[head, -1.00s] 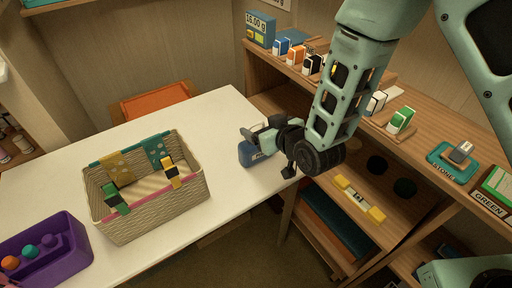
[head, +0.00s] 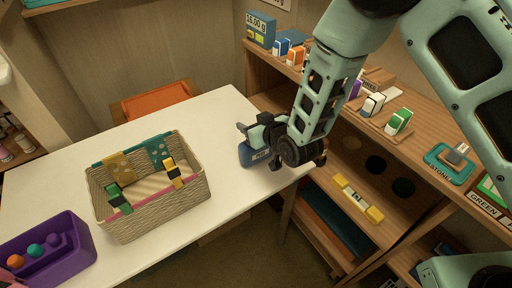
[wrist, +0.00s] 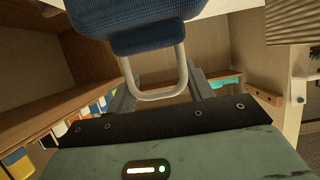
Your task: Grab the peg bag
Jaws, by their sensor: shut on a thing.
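The peg bag (head: 246,156) is a small blue bag with a pale label, at the right end of the white table (head: 225,112). In the wrist view, the blue woven bag (wrist: 135,20) shows at the top with a pale loop handle (wrist: 160,95). My gripper (head: 247,130) is at the bag's upper side and hides part of it. In the wrist view, its fingers (wrist: 163,90) stand either side of the handle, and it is shut on the handle. I cannot tell whether the bag's base touches the table.
A woven basket (head: 150,212) with coloured clips stands left of the bag. A purple tray (head: 60,262) with balls is at the front left. A wooden shelf unit (head: 345,112) with small boxes and a teal tray (head: 436,163) borders the table's right. The table between basket and bag is clear.

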